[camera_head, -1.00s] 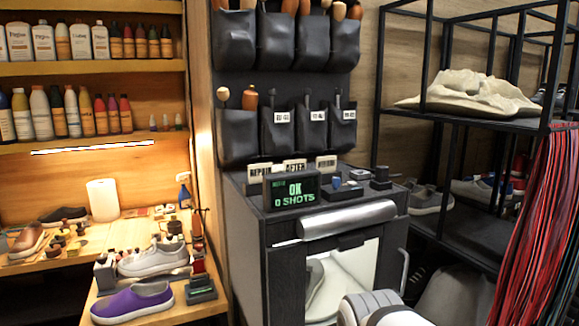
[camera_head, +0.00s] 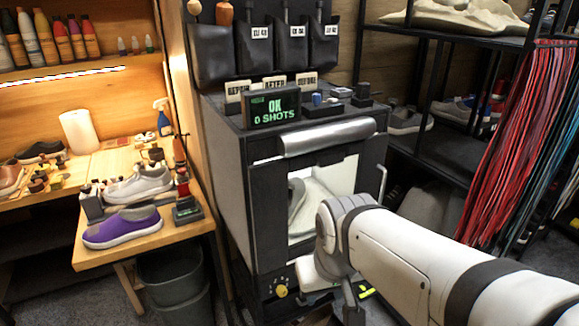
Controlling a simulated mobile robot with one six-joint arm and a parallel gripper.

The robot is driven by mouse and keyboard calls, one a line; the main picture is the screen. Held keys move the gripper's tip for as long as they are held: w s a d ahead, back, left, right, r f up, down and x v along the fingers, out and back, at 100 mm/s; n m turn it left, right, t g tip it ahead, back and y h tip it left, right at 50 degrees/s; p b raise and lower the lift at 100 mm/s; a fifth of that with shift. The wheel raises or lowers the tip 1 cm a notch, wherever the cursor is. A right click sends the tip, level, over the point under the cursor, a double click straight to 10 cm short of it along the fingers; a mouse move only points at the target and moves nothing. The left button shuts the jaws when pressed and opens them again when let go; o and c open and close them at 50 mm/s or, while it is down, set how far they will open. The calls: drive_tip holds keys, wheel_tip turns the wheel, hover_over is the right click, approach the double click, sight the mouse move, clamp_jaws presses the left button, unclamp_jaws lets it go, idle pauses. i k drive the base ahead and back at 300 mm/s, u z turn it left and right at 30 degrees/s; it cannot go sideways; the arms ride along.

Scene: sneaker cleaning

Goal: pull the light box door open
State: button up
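The light box (camera_head: 225,190) is a dark cabinet with a green-lettered display (camera_head: 272,108) on top reading "OK 0 SHOTS". Its front door (camera_head: 265,205) looks shut; its bright window shows a pale shoe (camera_head: 301,205) inside. A thin vertical handle (camera_head: 382,184) stands out at the door's right side. My white arm reaches in from the lower right and covers the lower right of the front. My gripper (camera_head: 350,300) is low in front of the box, below and left of the handle and apart from it. Its fingers cannot be made out clearly.
A wooden bench (camera_head: 150,238) with a purple shoe (camera_head: 122,228) and a white sneaker (camera_head: 141,185) stands left of the box. A grey bin (camera_head: 172,275) is under it. A black rack (camera_head: 455,145) and hanging laces (camera_head: 510,150) are at the right.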

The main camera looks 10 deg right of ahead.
sight(269, 181)
drive_tip(key=u, duration=1.65)
drive_tip(key=k, duration=1.25)
drive_tip(key=z, duration=1.65)
drive_tip(key=i, duration=1)
drive_tip(key=z, duration=0.1)
